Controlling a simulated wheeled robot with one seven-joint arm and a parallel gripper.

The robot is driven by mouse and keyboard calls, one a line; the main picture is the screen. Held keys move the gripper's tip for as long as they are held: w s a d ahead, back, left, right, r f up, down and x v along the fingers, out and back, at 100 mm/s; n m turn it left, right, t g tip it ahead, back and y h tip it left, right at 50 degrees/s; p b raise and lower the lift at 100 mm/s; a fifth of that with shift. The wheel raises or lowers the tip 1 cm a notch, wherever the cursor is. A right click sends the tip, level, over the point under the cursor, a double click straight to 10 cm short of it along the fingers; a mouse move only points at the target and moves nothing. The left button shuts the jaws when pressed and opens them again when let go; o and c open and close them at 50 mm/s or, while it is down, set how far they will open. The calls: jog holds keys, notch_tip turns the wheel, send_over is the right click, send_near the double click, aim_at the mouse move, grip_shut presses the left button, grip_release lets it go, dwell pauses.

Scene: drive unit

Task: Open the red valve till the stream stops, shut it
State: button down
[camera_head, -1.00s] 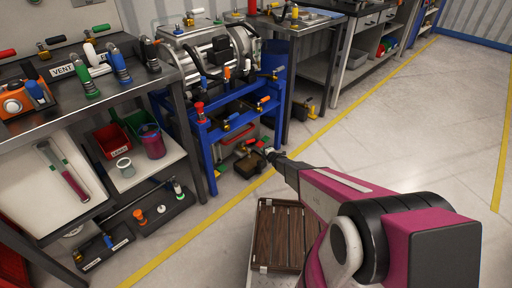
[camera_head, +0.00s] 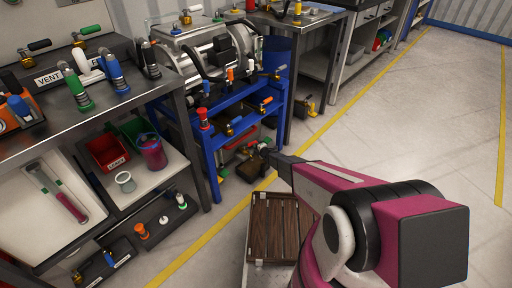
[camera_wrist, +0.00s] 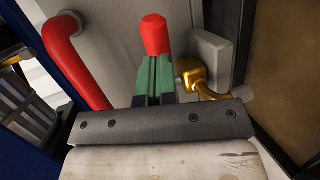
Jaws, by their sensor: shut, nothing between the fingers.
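In the wrist view, a red valve handle (camera_wrist: 155,34) stands up just beyond my fingertips, with a brass valve body (camera_wrist: 194,74) to its right. My gripper (camera_wrist: 154,68) is shut and empty, its greenish fingers overlapping the lower end of the handle in the picture. Whether they touch it I cannot tell. In the head view my gripper (camera_head: 266,156) is low at the right side of the blue pump frame (camera_head: 208,150). The valve in front of it is too small to make out there. I see no stream in either view.
A red pipe (camera_wrist: 72,60) runs down left of my fingers, and a brown panel (camera_wrist: 283,70) stands at right. A slatted wooden crate (camera_head: 273,228) sits below my arm. Workbenches with several valves stand at left. The floor at right is clear.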

jog(key=shift+w+a+f, duration=0.1)
jog(key=shift+w+a, duration=0.1)
jog(key=shift+w, duration=0.2)
jog(key=shift+w+a, duration=0.15)
jog(key=shift+w, duration=0.4)
jog(key=shift+w+a, duration=0.15)
jog(key=shift+w, duration=0.4)
jog(key=w+d+v, duration=0.2)
jog(key=v, duration=1.2)
jog(key=shift+d, duration=0.4)
